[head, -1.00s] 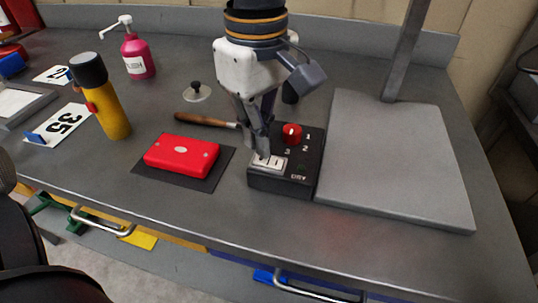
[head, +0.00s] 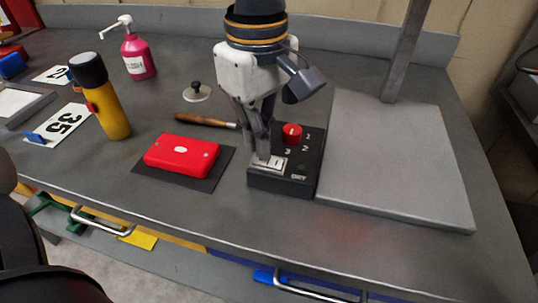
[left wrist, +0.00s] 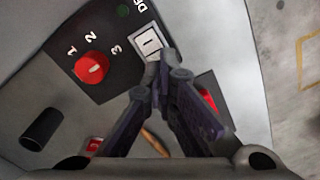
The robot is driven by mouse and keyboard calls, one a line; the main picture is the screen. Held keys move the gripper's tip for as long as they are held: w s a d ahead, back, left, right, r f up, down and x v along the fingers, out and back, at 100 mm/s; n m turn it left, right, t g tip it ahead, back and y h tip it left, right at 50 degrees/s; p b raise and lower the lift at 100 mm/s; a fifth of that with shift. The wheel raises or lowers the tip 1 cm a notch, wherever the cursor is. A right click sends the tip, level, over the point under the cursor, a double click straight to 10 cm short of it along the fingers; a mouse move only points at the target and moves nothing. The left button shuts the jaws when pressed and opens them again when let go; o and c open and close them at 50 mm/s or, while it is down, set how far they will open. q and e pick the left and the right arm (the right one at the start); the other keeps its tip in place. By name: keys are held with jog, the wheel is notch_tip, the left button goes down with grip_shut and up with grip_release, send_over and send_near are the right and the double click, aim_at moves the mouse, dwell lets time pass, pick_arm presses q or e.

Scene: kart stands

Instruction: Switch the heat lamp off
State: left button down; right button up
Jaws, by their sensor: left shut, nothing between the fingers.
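The black control box (head: 285,188) stands on the bench, with a red knob (head: 292,133) marked 1, 2, 3, a white rocker switch (head: 278,164) and a small green light (head: 302,167) near the letters DRY. My left gripper (head: 263,158) is shut and empty, pointing down with its tips at the left end of the switch. The left wrist view shows the closed fingertips (left wrist: 161,68) at the edge of the switch (left wrist: 149,42); I cannot tell whether they touch it. The grey post (head: 405,50) rises from a flat plate (head: 390,150); no lamp head shows. My right gripper is out of view.
A red case (head: 182,156) on a dark mat lies left of the box. A wooden-handled tool (head: 205,120) lies behind it. A yellow flask (head: 105,105) and a pink pump bottle (head: 137,55) stand further left. The bench front is clear.

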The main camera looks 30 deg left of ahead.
pick_arm(q)
jog(key=shift+f, duration=0.95)
dwell(0.3)
jog(key=shift+r, duration=3.55)
